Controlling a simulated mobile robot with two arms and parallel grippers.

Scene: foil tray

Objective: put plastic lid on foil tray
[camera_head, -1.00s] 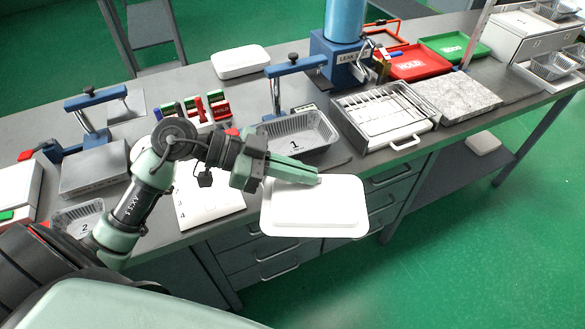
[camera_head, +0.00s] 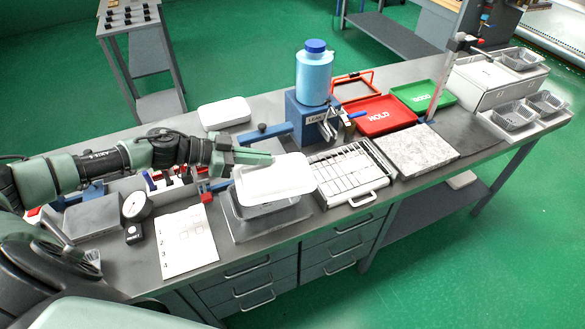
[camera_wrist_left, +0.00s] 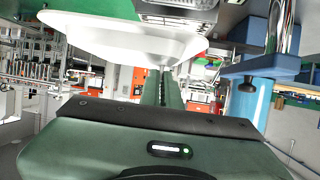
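The lid is a rounded rectangle, tilted a little. It also shows in the left wrist view (camera_wrist_left: 120,38), above the gripper's fingers (camera_wrist_left: 162,88). The lid is over the foil tray (camera_head: 262,210), whose grey near wall shows below it. The lid hides the tray's opening; I cannot tell whether they touch. My right gripper is not in view.
The tray stands on a grey base plate (camera_head: 240,232) with a blue lever (camera_head: 262,134) behind. A wire-rack tray (camera_head: 345,172) is close on the right. A second white lid (camera_head: 224,113) lies at the back. A paper sheet (camera_head: 188,242) and a round gauge (camera_head: 137,206) are left.

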